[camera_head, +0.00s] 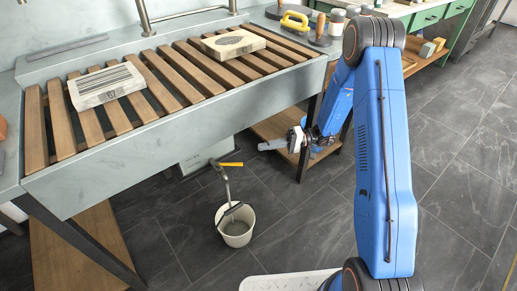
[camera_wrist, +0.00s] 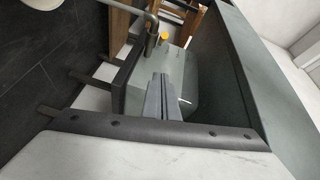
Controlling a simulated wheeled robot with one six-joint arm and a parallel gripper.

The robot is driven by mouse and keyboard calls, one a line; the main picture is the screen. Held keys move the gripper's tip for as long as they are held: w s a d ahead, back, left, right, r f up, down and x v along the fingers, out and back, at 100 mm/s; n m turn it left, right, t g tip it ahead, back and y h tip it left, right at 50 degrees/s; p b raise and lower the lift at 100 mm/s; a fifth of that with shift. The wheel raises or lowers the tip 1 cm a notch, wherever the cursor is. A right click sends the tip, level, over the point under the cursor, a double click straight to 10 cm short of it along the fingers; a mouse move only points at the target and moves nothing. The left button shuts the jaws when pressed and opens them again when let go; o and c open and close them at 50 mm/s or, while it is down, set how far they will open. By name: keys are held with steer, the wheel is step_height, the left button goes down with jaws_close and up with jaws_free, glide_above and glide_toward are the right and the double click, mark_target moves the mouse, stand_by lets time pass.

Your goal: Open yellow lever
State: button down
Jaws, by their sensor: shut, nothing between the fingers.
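The yellow lever (camera_head: 231,164) sits at the top of a grey drain pipe (camera_head: 226,188) under the sink, lying roughly sideways in the head view. In the wrist view the lever (camera_wrist: 164,36) shows as a small yellow end beside the grey pipe (camera_wrist: 152,24). My gripper (camera_head: 264,146) is under the sink's front edge, a little right of the lever and apart from it. In the wrist view its two fingers (camera_wrist: 160,78) are together with nothing between them, pointing toward the pipe. The rest of the lever's length is hidden there.
A white bucket (camera_head: 236,240) stands on the floor below the pipe. The sink's front wall (camera_head: 150,148) is above, with wooden slats (camera_head: 185,70) carrying two stones. A table leg (camera_head: 306,150) and low wooden shelf (camera_head: 270,127) are close to my gripper.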

steer(key=s+a+f, duration=0.1)
steer(key=s+a, duration=0.4)
steer(key=a, duration=0.3)
steer(key=shift+f, duration=0.1)
steer(key=s, duration=0.5)
steer(key=shift+a, duration=0.2)
steer(key=shift+w, duration=0.15)
steer(key=d+r, duration=0.1)
steer(key=d, duration=1)
steer(key=shift+s+d+r, duration=0.15)
steer(key=shift+s+d, duration=0.15)
